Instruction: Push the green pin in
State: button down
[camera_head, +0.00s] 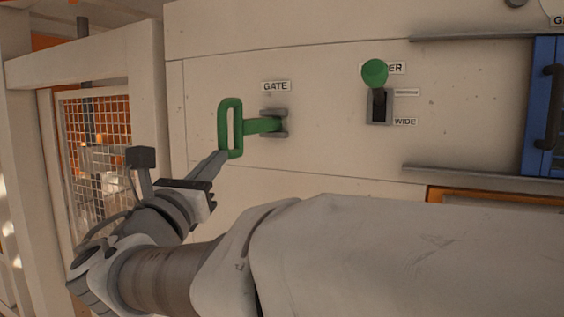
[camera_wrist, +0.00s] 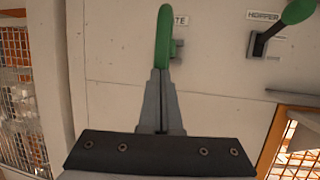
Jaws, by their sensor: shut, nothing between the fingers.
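The green pin (camera_head: 262,125) sticks out of a grey bracket under the GATE label on the pale panel. It has an upright green loop handle (camera_head: 231,128) at its outer end. In the wrist view the pin's handle (camera_wrist: 163,38) shows edge-on, straight beyond my fingertips. My gripper (camera_head: 220,156) is shut and empty, with its tips at the lower end of the handle. The gripper also shows in the wrist view (camera_wrist: 160,75), its fingers together. I cannot tell whether the tips touch the handle.
A green-knobbed lever (camera_head: 375,73) stands in a slot marked WIDE, right of the pin. A blue door (camera_head: 541,105) with a dark handle is at the far right, between grey rails (camera_head: 470,173). A mesh guard (camera_head: 98,150) stands at left. The panel between pin and lever is clear.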

jog(key=b, duration=0.1)
send_near(265, 125)
jog(key=w+f, duration=0.2)
jog(key=w, duration=0.5)
jog(key=shift+s+d+r, duration=0.1)
jog(key=shift+d+r, duration=0.05)
jog(key=shift+r, duration=0.15)
jog(key=shift+f+b, duration=0.15)
jog(key=shift+b, duration=0.15)
